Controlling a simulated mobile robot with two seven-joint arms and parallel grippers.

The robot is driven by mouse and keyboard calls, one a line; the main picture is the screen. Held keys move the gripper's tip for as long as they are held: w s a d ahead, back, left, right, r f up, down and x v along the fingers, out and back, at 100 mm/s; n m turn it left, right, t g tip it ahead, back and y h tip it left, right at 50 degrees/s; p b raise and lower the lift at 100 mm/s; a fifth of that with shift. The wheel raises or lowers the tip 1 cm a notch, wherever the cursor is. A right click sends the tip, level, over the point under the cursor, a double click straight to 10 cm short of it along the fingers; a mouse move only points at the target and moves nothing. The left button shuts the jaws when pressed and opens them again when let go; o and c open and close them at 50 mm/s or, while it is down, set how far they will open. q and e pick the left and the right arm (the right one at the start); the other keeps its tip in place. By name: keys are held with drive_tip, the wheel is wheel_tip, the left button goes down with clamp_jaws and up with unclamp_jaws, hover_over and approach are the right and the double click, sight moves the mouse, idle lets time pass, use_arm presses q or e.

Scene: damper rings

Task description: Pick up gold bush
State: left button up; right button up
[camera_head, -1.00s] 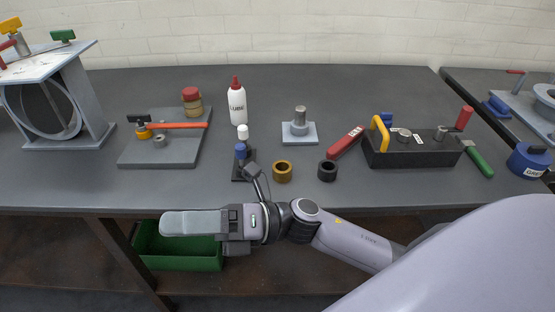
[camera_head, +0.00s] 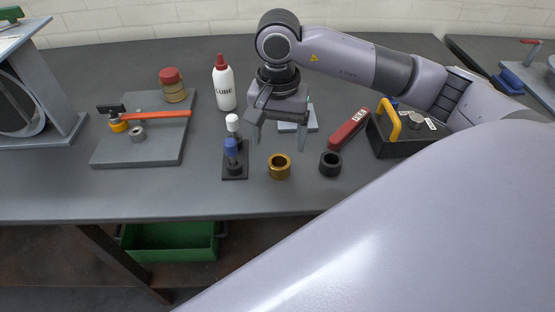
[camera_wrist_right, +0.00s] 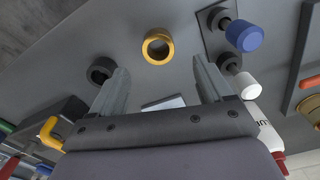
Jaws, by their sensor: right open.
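The gold bush (camera_head: 279,166) is a short brass-coloured ring standing on the grey bench near its front edge. It also shows in the right wrist view (camera_wrist_right: 158,47), top centre, beyond the fingertips. My right gripper (camera_head: 279,146) is open and empty, fingers pointing down, above and slightly behind the gold bush. In the right wrist view its two fingers (camera_wrist_right: 161,80) are spread wide with nothing between them, and the bush lies apart from them. A black bush (camera_head: 330,163) stands just right of the gold one. My left gripper is not in view.
Left of the gold bush, a small black stand (camera_head: 235,172) holds blue-topped and white-topped pieces. The lube bottle (camera_head: 224,88) stands behind. A red tool (camera_head: 348,129) and a black block with a yellow handle (camera_head: 392,126) are to the right. A grey plate (camera_head: 140,150) is left.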

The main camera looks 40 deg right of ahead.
sight(279, 159)
drive_tip(key=f, duration=0.2)
drive_tip(key=f+p, duration=0.1)
drive_tip(key=f, duration=0.3)
drive_tip(key=shift+s+a+f, duration=0.15)
drive_tip(key=shift+s+f, duration=0.05)
drive_tip(key=shift+s, duration=0.1)
drive_tip(key=c, duration=1.3)
